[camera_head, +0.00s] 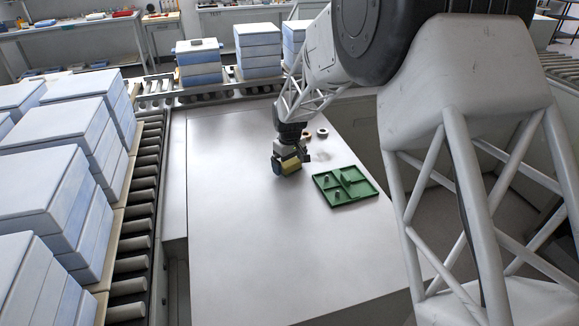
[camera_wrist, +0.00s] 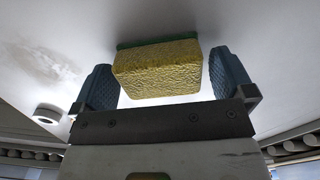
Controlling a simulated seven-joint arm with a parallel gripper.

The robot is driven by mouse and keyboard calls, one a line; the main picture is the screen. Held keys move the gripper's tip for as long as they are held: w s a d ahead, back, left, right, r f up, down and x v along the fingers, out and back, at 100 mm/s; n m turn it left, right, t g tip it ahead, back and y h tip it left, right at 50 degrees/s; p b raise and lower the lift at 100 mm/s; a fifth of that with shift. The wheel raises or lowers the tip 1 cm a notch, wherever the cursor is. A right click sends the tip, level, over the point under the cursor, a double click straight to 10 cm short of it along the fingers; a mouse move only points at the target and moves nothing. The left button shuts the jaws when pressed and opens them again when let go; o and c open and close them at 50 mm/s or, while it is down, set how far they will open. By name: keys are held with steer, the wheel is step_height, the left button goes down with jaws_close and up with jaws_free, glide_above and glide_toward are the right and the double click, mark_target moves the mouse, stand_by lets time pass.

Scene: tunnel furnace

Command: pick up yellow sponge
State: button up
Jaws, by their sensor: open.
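The yellow sponge (camera_wrist: 158,70) has a green layer on its far side in the wrist view. It sits between the two blue-grey finger pads of my open gripper (camera_wrist: 160,85), with a gap visible on each side. In the head view my gripper (camera_head: 286,165) is low over the grey table (camera_head: 240,230), and the yellow sponge (camera_head: 291,166) shows at its fingers. The sponge looks to be against the table surface in the wrist view, though the exact contact is hard to tell.
A green divided tray (camera_head: 344,186) lies right of my gripper. Small rings (camera_head: 322,132) lie behind it; one ring (camera_wrist: 46,114) shows in the wrist view. Stacked blue-white boxes (camera_head: 50,180) stand along the roller conveyor (camera_head: 143,200) at left. The table's front is clear.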

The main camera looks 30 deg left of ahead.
mark_target(290, 162)
stand_by(0.3)
steer(key=c, duration=0.9)
steer(key=shift+r, duration=0.1)
steer(key=shift+r, duration=1.4)
steer(key=shift+s+d+r, duration=0.15)
steer(key=shift+r, duration=0.15)
steer(key=s+d, duration=0.3)
steer(key=s, duration=0.1)
steer(key=s+d+r, duration=0.1)
steer(key=s+d, duration=0.2)
steer(key=s, duration=0.1)
steer(key=s+d, duration=0.3)
steer(key=d, duration=0.1)
steer(key=shift+s+d+r, duration=0.1)
steer(key=shift+s+r, duration=0.1)
steer(key=shift+s, duration=0.2)
